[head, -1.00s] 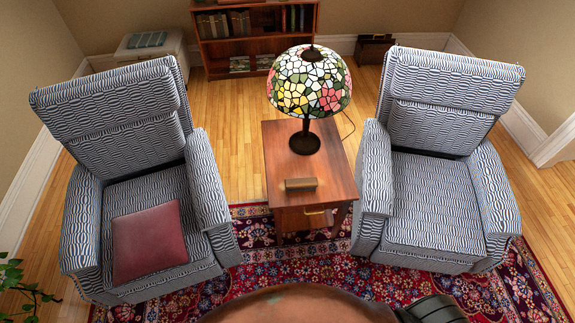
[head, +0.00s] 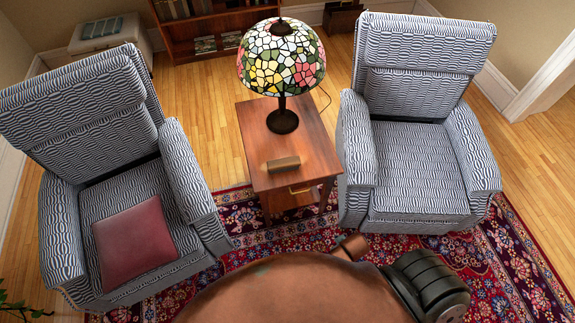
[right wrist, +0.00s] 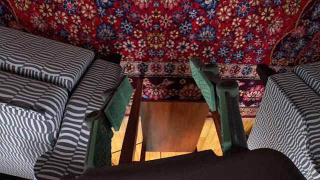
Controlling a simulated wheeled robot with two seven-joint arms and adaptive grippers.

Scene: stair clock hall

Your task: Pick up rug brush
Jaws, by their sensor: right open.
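The rug brush appears to be the small brown block (head: 283,164) lying near the front edge of the wooden side table (head: 254,135) in the head view. Its bristles are too small to make out. My right gripper (right wrist: 160,86) shows in the right wrist view, open and empty, with green pads on its fingers. A brown wooden panel, probably part of the side table (right wrist: 172,126), shows between and below the fingers. I cannot make out the brush in that view. My left gripper is not in view.
A stained-glass lamp (head: 282,60) stands on the table behind the brush. Patterned armchairs flank it, one left (head: 85,105) with a red cushion (head: 134,240), one right (head: 415,150). A red rug (head: 485,265) covers the floor in front. A bookcase (head: 185,38) stands behind.

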